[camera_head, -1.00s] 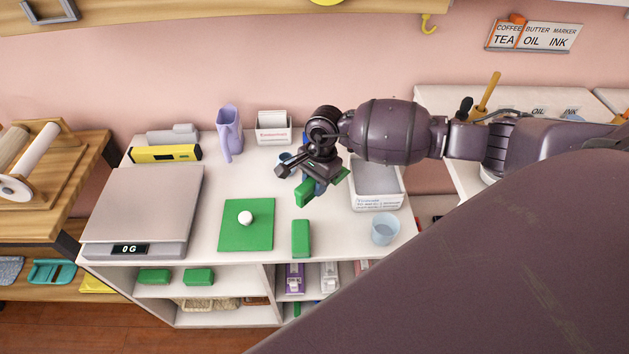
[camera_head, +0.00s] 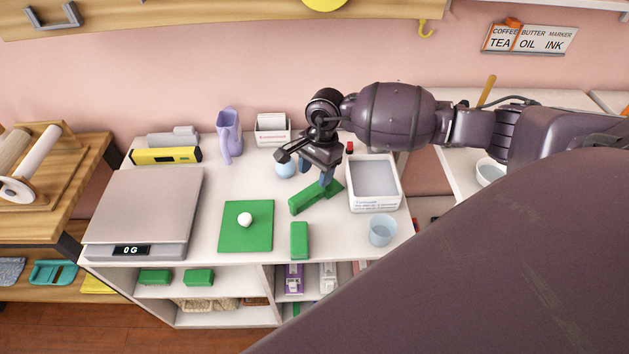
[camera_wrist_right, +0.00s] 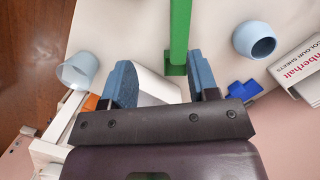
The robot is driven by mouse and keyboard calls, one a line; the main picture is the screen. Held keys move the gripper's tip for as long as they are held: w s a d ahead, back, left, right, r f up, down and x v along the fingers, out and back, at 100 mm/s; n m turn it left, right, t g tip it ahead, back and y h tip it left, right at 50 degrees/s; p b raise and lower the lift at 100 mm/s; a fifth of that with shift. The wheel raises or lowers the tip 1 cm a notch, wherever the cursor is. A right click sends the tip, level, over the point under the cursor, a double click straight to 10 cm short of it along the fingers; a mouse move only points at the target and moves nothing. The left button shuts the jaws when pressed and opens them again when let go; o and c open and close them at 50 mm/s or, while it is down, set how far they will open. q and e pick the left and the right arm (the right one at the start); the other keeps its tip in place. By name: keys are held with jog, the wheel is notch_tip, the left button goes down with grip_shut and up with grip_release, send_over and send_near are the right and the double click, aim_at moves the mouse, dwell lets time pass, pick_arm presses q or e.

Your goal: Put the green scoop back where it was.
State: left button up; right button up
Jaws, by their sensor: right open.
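The green scoop (camera_head: 312,196) lies on the white table top, between the green mat and the white tray. Its long green part shows in the right wrist view (camera_wrist_right: 180,30), beyond the fingers and nearer the right finger. My right gripper (camera_head: 310,168) is just above and behind the scoop. In the right wrist view its two blue fingers (camera_wrist_right: 162,72) are spread with nothing held between them. I cannot tell whether a finger touches the scoop. My left gripper is not in view.
The white tray (camera_head: 373,205) stands right of the scoop, with a pale blue cup (camera_head: 382,231) in front. A green block (camera_head: 299,240) and the green mat (camera_head: 236,238) with a white ball (camera_head: 245,219) are close by. A round blue pot (camera_head: 285,170) stands behind.

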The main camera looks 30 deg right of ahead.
notch_tip(320, 180, up, 8)
jog(key=d, duration=0.1)
jog(key=s+a+f+m+t+y, duration=0.1)
jog(key=s+a+m+t+y, duration=0.2)
jog(key=a+m+y, duration=0.5)
jog(key=s+a+m+t+y, duration=0.3)
jog(key=s+a+m+y, duration=0.1)
jog(key=a+m+y, duration=0.4)
jog(key=d+f+m+t+h, duration=0.3)
jog(key=m+t+h, duration=0.3)
jog(key=m, duration=0.6)
jog(key=d+f+m+t+h, duration=0.3)
jog(key=m+t+h, duration=0.2)
jog(key=m, duration=0.7)
jog(key=s+d+f+m+g+h, duration=0.2)
jog(key=s+d+f+m+h, duration=0.1)
jog(key=s+f+m, duration=0.3)
jog(key=s+d+f+m+g+h, duration=0.3)
jog(key=s+f+m, duration=0.3)
jog(key=m, duration=0.3)
jog(key=shift+s+d+m+g+h, duration=0.2)
jog(key=shift+s+m+g+h, duration=0.1)
jog(key=shift+s+h, duration=0.4)
